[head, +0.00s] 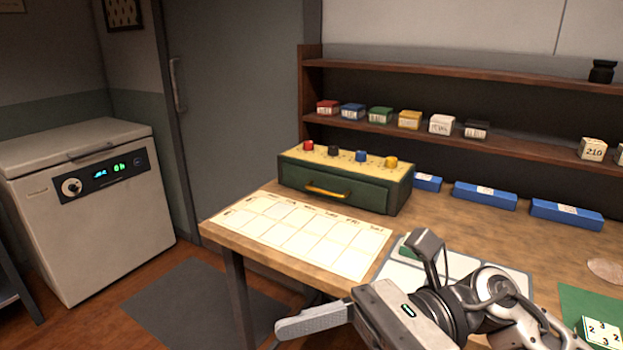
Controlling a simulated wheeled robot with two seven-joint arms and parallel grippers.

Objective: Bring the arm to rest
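My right arm comes in from the lower right, over the front of the wooden table (470,222). Its gripper (352,284) is at the table's front edge, with its two grey fingers spread wide apart. Nothing shows between them. One finger points left past the edge and the other points up in front of a pale sheet or tray (462,264). A small green thing beside the upper finger is partly hidden. My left gripper is out of view.
A green drawer box (335,190) with coloured knobs stands behind a gridded sheet (305,232). Blue boxes (485,195) line the back, below a shelf (545,142) of small boxes. A green mat (585,305) holds a numbered block (602,332). A white freezer (95,215) stands left, with open floor between.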

